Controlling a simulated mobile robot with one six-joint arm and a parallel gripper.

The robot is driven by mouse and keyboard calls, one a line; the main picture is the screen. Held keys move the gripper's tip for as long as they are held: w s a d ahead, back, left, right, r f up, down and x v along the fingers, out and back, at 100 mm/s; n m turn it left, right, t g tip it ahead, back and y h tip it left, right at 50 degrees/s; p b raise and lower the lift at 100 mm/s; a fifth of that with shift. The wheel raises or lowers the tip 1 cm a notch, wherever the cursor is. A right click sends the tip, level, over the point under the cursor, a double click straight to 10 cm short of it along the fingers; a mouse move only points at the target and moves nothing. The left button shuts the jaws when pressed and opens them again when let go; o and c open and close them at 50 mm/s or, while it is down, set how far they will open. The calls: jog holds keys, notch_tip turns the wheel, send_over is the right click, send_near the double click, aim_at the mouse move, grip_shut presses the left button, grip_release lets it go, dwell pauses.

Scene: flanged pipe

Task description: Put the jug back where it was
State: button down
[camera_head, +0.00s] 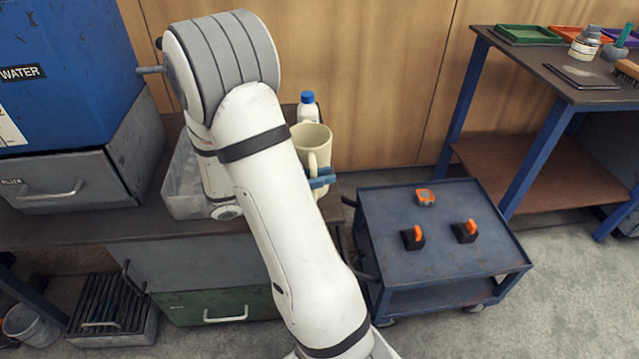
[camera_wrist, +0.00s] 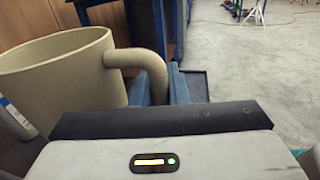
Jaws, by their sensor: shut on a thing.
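The jug (camera_head: 314,146) is cream-coloured and upright, with an open top and a side handle. It is at the right end of the dark bench in the head view, and it fills the left of the wrist view (camera_wrist: 60,75). My gripper (camera_head: 322,178) has blue fingers and is shut on the jug's handle. In the wrist view the fingers (camera_wrist: 160,88) close around the lower part of the handle. The jug's base is partly hidden by my arm and gripper, so I cannot tell whether it touches the bench.
A white bottle with a blue cap (camera_head: 308,107) stands just behind the jug. A clear plastic bin (camera_head: 182,185) is to the left, partly behind my arm. A blue cart (camera_head: 455,262) with orange-topped items is to the right. A blue water tank (camera_head: 60,70) is at the far left.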

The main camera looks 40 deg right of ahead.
jog(key=shift+f, duration=0.3)
jog(key=shift+f, duration=0.2)
jog(key=c, duration=1.4)
grip_release()
